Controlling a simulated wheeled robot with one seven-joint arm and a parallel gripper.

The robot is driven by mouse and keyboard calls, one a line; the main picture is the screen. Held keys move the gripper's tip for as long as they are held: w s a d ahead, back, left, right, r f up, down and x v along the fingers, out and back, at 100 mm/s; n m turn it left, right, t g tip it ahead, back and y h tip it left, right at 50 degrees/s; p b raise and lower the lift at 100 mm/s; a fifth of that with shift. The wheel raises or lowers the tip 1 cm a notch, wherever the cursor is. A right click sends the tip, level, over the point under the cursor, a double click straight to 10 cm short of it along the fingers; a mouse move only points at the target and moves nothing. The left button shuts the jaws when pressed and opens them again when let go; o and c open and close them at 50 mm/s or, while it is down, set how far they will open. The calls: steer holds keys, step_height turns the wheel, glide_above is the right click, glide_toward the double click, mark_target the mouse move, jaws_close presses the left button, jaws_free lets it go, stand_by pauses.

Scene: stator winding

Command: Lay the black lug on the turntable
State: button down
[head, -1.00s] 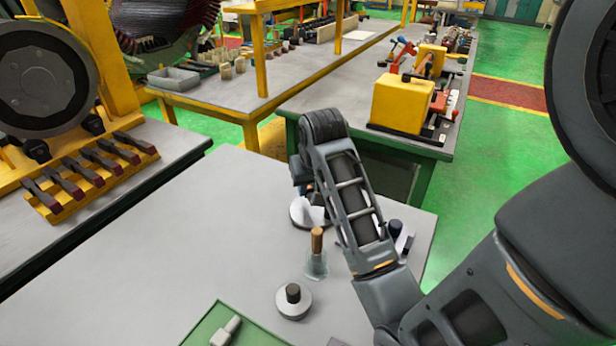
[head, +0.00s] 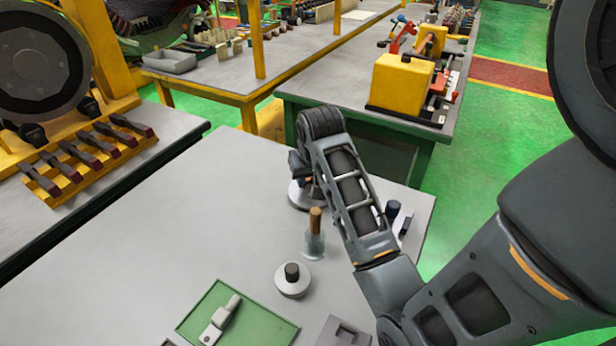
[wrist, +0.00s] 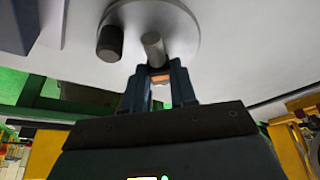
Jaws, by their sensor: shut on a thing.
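A pale round disc, apparently the turntable (wrist: 186,28), lies under my gripper; it also shows in the head view (head: 299,202), partly hidden by my arm. My gripper (wrist: 158,72) is over its edge, shut on a grey cylindrical piece (wrist: 154,48) that reaches out over the disc. An orange patch shows between the fingers. I cannot tell whether this piece belongs to the black lug. A short black cylinder (wrist: 110,43) is at the disc beside it; whether it is the lug is unclear. In the head view my arm hides the fingertips.
A wooden-handled tool (head: 315,230) and a round weight with a black knob (head: 292,281) stand nearby. A green mat (head: 263,325) bears a grey fitting. A dark cylinder (head: 393,210) stands right of my arm. The bench's left part is clear.

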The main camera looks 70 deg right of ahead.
steer(key=shift+f, duration=0.5)
steer(key=c, duration=0.8)
jaws_free()
steer(key=shift+r, duration=0.1)
steer(key=v, duration=0.7)
steer(key=shift+s+a+r, duration=0.1)
steer(key=shift+r, duration=0.2)
